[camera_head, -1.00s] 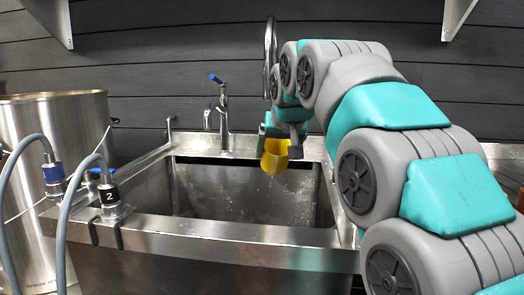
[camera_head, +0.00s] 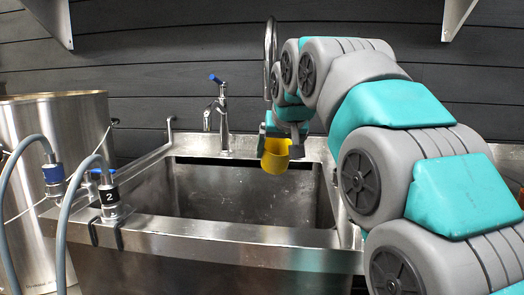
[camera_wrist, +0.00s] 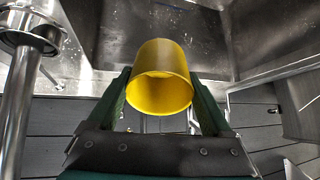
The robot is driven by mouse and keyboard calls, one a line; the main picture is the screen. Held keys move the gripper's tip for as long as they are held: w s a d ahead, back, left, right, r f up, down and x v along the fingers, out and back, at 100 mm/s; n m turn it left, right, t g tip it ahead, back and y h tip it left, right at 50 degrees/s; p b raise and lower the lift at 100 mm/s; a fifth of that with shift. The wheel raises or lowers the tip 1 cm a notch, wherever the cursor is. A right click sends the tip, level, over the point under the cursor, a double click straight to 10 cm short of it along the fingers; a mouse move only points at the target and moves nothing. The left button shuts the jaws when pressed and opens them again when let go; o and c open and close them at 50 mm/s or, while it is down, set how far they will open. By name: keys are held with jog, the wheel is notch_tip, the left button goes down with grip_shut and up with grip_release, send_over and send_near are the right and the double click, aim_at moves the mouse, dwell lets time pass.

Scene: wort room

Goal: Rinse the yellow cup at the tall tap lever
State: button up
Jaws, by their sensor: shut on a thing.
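The yellow cup (camera_head: 275,156) hangs over the right back part of the steel sink (camera_head: 235,228). My gripper (camera_head: 279,133) is shut on the cup, with a finger on each side of it in the wrist view (camera_wrist: 160,88). There the cup's open mouth (camera_wrist: 160,93) faces the camera and its inside looks empty. A tall curved tap (camera_head: 270,55) rises behind my arm; my arm hides its lower part and any lever on it. A shorter tap with a blue lever (camera_head: 218,79) stands at the sink's back edge, left of the cup and apart from it.
A large steel vessel (camera_head: 75,115) stands at the left. Grey hoses (camera_head: 66,215) with fittings stand by the sink's front left corner. The sink basin below the cup looks clear. A dark plank wall (camera_head: 170,70) closes off the back.

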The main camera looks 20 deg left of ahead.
aim_at(283, 140)
jog(key=v, duration=0.5)
jog(key=shift+s+d+p, duration=0.35)
jog(key=shift+s+d, duration=0.05)
jog(key=shift+a, duration=0.1)
dwell(0.3)
